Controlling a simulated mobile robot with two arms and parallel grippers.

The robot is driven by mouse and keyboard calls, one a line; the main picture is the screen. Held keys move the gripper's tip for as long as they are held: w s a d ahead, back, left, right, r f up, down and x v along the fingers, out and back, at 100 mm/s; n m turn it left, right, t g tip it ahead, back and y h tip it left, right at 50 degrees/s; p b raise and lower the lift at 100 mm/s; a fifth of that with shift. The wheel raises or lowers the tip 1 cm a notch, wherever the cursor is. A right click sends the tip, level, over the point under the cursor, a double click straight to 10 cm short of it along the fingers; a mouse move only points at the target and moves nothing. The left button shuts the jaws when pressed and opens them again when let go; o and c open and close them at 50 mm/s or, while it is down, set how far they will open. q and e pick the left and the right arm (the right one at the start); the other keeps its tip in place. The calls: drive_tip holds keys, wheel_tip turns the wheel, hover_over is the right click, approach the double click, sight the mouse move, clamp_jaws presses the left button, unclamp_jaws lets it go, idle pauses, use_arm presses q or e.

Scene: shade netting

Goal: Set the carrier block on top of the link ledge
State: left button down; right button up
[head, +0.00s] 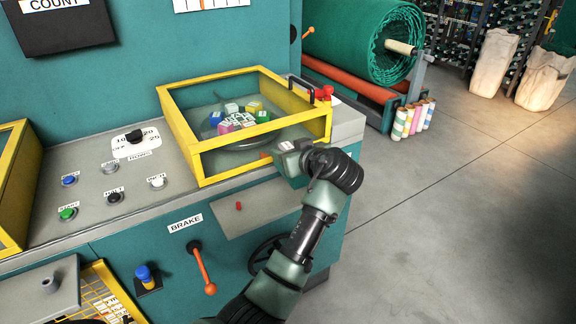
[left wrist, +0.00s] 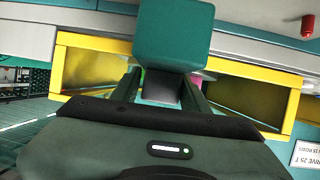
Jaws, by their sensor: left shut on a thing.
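My left gripper (head: 283,158) is at the front right of the yellow-framed guard box (head: 210,165), in front of its open front side. In the left wrist view its two dark fingers (left wrist: 165,88) are shut on a plain teal block, which I take as the carrier block (left wrist: 174,36). I cannot tell for certain which part is the link ledge. My right gripper is not in view.
Several coloured small blocks (head: 237,119) lie on a round plate inside the guard box. A grey plate with a red knob (head: 238,206) is on the machine's front, left of my arm. An orange brake lever (head: 203,270) sticks out below. Grey floor (head: 460,210) lies clear to the right.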

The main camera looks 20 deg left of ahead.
use_arm(q)
drive_tip(key=shift+f, duration=0.25)
wheel_tip(320, 180, down, 4)
drive_tip(key=shift+s+f, duration=0.15)
drive_tip(key=shift+f, duration=0.15)
drive_tip(key=c, duration=0.7)
unclamp_jaws()
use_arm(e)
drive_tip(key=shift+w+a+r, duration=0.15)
use_arm(q)
drive_tip(key=shift+r, duration=0.2)
